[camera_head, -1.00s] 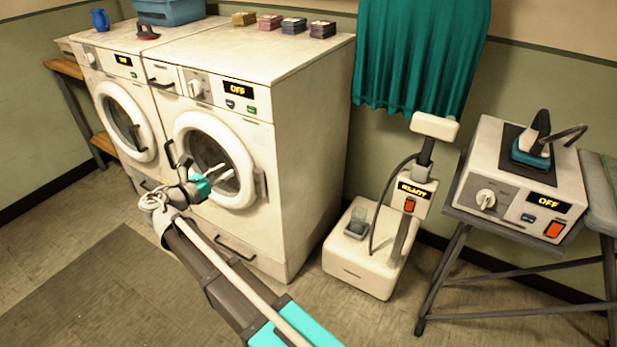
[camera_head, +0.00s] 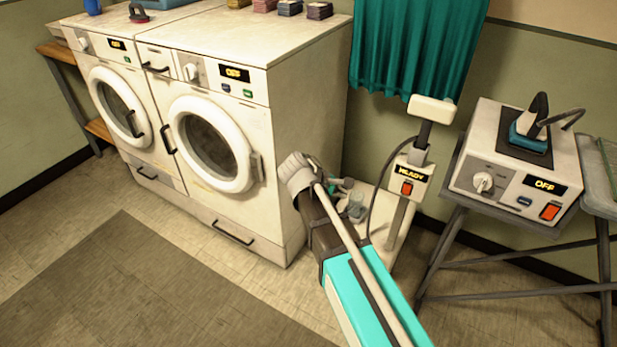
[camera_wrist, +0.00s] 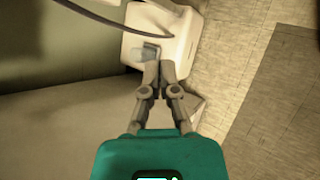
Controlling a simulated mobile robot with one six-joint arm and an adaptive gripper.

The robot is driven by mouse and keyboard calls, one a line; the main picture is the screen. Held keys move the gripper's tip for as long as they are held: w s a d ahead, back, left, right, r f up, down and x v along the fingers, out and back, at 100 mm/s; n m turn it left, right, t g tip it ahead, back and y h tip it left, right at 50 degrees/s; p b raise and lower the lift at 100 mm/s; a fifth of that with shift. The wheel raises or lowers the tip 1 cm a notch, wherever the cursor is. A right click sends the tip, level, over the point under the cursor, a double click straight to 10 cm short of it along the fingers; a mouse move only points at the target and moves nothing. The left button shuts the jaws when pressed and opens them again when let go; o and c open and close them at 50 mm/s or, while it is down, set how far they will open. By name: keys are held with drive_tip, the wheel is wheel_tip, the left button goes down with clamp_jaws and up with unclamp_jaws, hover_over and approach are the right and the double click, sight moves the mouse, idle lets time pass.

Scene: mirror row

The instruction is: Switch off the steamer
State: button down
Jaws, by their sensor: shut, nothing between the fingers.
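The steamer (camera_head: 421,184) stands right of the washers, with a small control box on its pole. The box's display (camera_head: 411,172) reads READY, and a red switch (camera_head: 407,188) sits below it. My gripper (camera_head: 347,184) is left of the box and low, over the steamer's base, partly hidden by my arm. In the wrist view my gripper (camera_wrist: 159,68) is shut and empty. Its fingertips overlap the near edge of the white steamer base (camera_wrist: 178,32), beside the water tank (camera_wrist: 147,52). I cannot tell whether they touch. The control box is not clearly visible there.
The right washer (camera_head: 215,100) stands left of the steamer. A dark hose (camera_head: 375,190) curves beside the pole. A teal curtain (camera_head: 415,45) hangs behind. A white unit (camera_head: 515,165) showing OFF, with its own red switch, stands on a table at right. Floor (camera_head: 60,235) is open at front left.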

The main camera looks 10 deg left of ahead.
drive_tip(key=s+d+f+m+g+y, duration=0.2)
drive_tip(key=s+d+m+y, duration=0.2)
drive_tip(key=d+m, duration=0.3)
drive_tip(key=s+d+f+m+g+y, duration=0.2)
drive_tip(key=s+d+f+m+y, duration=0.1)
drive_tip(key=s+d+m, duration=0.4)
drive_tip(key=shift+d+f+m+g+y, duration=0.3)
drive_tip(key=shift+d+m+y, duration=0.15)
drive_tip(key=shift+d, duration=1.45)
